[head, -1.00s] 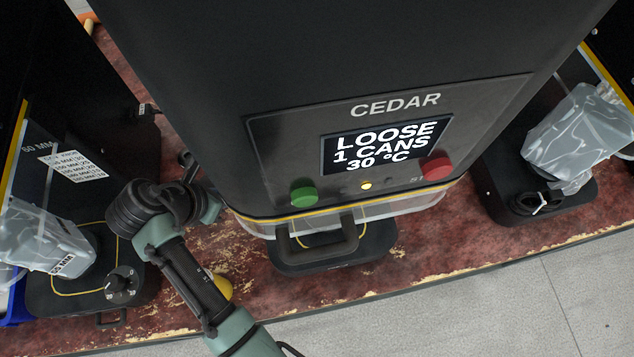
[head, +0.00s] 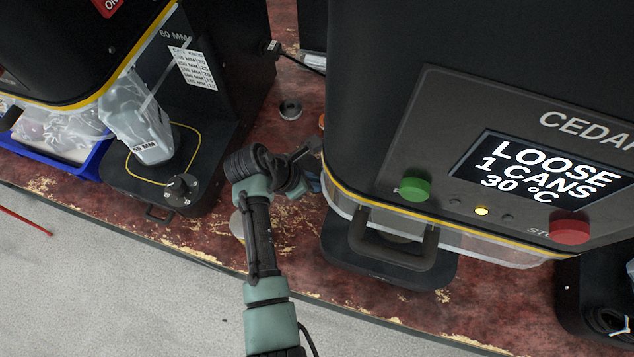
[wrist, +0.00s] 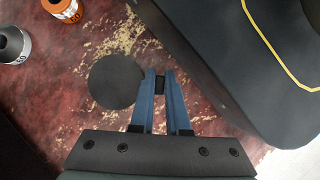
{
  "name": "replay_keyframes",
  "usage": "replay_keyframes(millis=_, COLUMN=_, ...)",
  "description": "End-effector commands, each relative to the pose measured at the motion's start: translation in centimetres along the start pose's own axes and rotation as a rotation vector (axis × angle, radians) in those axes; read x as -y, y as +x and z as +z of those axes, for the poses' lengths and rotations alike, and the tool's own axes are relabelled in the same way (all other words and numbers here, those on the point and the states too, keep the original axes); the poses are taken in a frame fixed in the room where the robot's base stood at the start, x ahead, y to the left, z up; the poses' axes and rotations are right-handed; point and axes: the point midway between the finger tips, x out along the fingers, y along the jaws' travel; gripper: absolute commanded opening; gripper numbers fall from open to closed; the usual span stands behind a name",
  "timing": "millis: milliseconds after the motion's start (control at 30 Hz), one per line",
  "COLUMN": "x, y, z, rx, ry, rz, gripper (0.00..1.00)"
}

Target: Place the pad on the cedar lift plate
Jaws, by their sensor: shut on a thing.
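In the wrist view my gripper (wrist: 159,84) has its blue fingers closed on a small dark block. I take this to be part of the pad (wrist: 117,82), a flat dark grey disc just left of the fingertips; the join is not clear. In the head view my gripper (head: 312,172) is beside the left side of the CEDAR machine (head: 350,120), and its fingers are mostly hidden. The CEDAR base (head: 350,262) sticks out below a clear guard and handle. The lift plate itself is hidden in the head view. A black base (wrist: 255,70) with a yellow outline fills the wrist view's upper right.
A grey ring marked 50 (wrist: 12,45) and an orange one marked 60 (wrist: 64,8) stand behind. A pale round thing (head: 237,226) lies left of my arm. The 60 MM machine (head: 215,60) stands left. The red bench between the machines is mostly clear.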

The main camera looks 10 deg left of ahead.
Motion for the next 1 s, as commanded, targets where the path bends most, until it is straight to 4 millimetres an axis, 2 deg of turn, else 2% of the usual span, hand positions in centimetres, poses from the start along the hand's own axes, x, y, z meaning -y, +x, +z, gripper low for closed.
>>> replay_keyframes(millis=100, x=-0.04, y=0.89, z=-0.56, rx=0.0, ry=0.0, rz=0.001, gripper=0.0)
replay_keyframes(millis=467, x=-0.04, y=1.17, z=-0.7, rx=0.0, ry=0.0, rz=0.002, gripper=0.0)
replay_keyframes(millis=500, x=-0.05, y=1.17, z=-0.71, rx=0.0, ry=0.0, rz=0.002, gripper=0.17)
replay_keyframes(millis=633, x=-0.04, y=1.14, z=-0.7, rx=0.0, ry=0.0, rz=0.002, gripper=0.41)
replay_keyframes(millis=667, x=-0.04, y=1.14, z=-0.69, rx=0.0, ry=0.0, rz=0.002, gripper=0.44)
replay_keyframes(millis=1000, x=-0.05, y=0.76, z=-0.47, rx=0.0, ry=0.001, rz=0.002, gripper=0.44)
